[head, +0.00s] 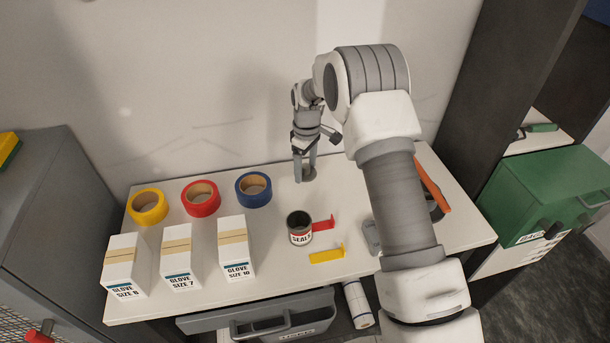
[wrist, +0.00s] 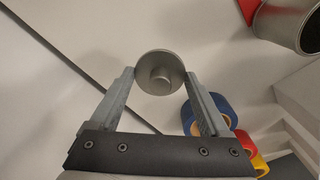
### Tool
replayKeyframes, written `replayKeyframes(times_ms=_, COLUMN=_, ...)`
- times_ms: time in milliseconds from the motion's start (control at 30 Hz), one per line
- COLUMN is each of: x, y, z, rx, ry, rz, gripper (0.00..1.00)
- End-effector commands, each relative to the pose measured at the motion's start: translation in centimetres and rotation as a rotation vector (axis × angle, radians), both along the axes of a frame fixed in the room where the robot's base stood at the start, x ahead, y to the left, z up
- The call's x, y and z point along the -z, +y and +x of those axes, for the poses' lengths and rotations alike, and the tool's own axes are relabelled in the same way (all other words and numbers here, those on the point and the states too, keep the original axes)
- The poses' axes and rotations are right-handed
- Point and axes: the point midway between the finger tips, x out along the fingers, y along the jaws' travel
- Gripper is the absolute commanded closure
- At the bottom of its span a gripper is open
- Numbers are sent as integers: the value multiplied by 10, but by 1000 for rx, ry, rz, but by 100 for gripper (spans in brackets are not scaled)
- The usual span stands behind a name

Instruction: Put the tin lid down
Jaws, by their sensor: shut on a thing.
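My gripper (head: 305,175) points down over the back middle of the white bench, behind the seals tin. In the wrist view my gripper (wrist: 160,82) is shut on the round grey tin lid (wrist: 176,68), with a fingertip at each side of it and its knob facing the camera. The lid (head: 309,174) also shows small in the head view, at or just above the bench top; I cannot tell whether it touches. The tin marked SEALS (head: 300,238) stands open and upright in front of the gripper. Its metal side (wrist: 297,22) shows at the wrist view's top right.
Yellow (head: 149,218), red (head: 201,209) and blue (head: 242,194) tape rolls lie to the left. Three glove boxes (head: 176,262) stand at the front left. A red piece (head: 325,224) and a yellow piece (head: 327,255) lie by the tin. Bench between blue tape and gripper is clear.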

Motion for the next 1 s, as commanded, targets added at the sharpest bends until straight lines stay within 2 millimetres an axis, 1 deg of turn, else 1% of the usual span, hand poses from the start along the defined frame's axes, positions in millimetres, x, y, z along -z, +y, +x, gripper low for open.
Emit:
replayKeyframes(times_ms=167, x=13, y=2, z=0, rx=0, ry=3, rz=-1, gripper=72)
replayKeyframes(times_ms=300, x=34, y=2, z=0, rx=0, ry=4, rz=0, gripper=72)
replayKeyframes(times_ms=367, x=40, y=2, z=0, rx=0, ry=1, rz=0, gripper=72)
replayKeyframes(times_ms=600, x=41, y=2, z=1, rx=0, ry=-1, rz=1, gripper=72)
replayKeyframes(times_ms=733, x=46, y=2, z=1, rx=0, ry=-1, rz=1, gripper=72)
replayKeyframes(times_ms=767, x=46, y=2, z=1, rx=0, ry=-1, rz=1, gripper=18)
replayKeyframes(times_ms=800, x=45, y=2, z=1, rx=0, ry=-1, rz=1, gripper=11)
replayKeyframes(times_ms=867, x=44, y=2, z=1, rx=0, ry=0, rz=0, gripper=0)
replayKeyframes(times_ms=1000, x=44, y=2, z=1, rx=0, ry=0, rz=0, gripper=0)
